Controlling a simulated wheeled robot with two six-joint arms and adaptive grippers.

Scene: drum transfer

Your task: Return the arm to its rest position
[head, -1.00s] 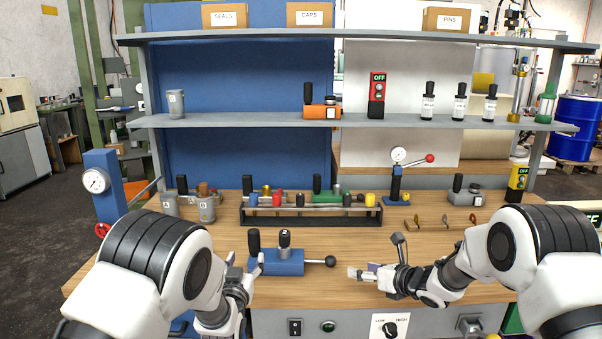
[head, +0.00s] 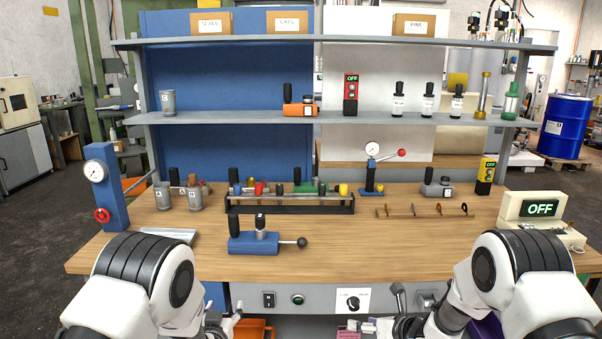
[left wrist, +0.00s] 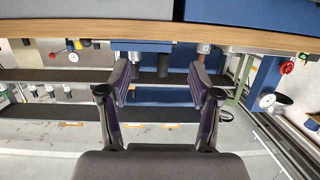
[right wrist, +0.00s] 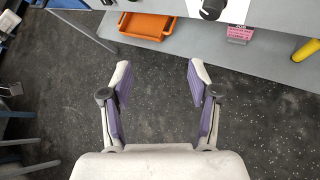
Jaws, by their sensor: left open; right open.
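My left gripper (left wrist: 165,85) is open and empty in the left wrist view, with the workbench's wooden edge beyond its fingers. In the head view it shows low at the bottom (head: 222,322), in front of the bench and partly cut off. My right gripper (right wrist: 158,85) is open and empty in the right wrist view, over dark floor. In the head view it is at the bottom right of centre (head: 365,326), below the tabletop. Both grippers are apart from the things on the bench.
The wooden workbench (head: 350,245) holds a blue fixture (head: 254,243), a dark rack (head: 290,208) and grey canisters (head: 195,196) towards the left. An OFF display box (head: 540,208) stands at the right. An orange tray (right wrist: 147,26) sits under the bench. The tabletop's front middle is clear.

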